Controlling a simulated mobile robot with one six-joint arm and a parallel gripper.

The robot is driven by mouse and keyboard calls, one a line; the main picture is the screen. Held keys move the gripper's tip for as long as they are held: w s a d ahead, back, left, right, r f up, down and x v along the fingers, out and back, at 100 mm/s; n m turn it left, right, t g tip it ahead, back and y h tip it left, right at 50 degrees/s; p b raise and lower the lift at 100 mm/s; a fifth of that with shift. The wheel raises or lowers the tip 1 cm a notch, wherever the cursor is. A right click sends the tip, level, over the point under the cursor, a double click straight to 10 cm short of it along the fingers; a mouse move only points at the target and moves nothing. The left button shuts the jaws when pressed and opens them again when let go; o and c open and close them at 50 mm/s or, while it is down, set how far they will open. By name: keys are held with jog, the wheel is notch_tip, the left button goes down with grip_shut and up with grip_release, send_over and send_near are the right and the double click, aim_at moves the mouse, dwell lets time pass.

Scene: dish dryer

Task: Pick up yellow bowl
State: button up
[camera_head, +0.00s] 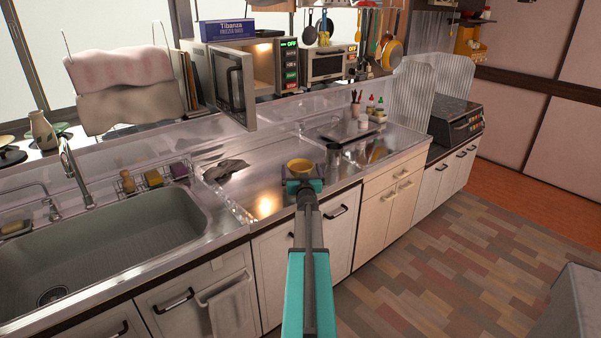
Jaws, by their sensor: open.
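A small yellow bowl (299,167) sits on the steel counter, right of the sink and below the open microwave. My arm reaches up from the bottom of the picture toward it. My gripper (301,182) is open at the near side of the bowl, and its teal and dark parts hide the bowl's lower front. I cannot tell whether the fingers touch the bowl or reach around it.
A dark cup (333,153) stands close right of the bowl. A grey cloth (225,170) lies to the left, near the sink (110,250). The open microwave door (236,88) hangs above the counter. A tray (345,128) with bottles is behind right.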

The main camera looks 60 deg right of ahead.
jog(key=shift+w+d, duration=0.2)
jog(key=shift+d, duration=0.05)
dwell(0.4)
jog(key=c, duration=1.2)
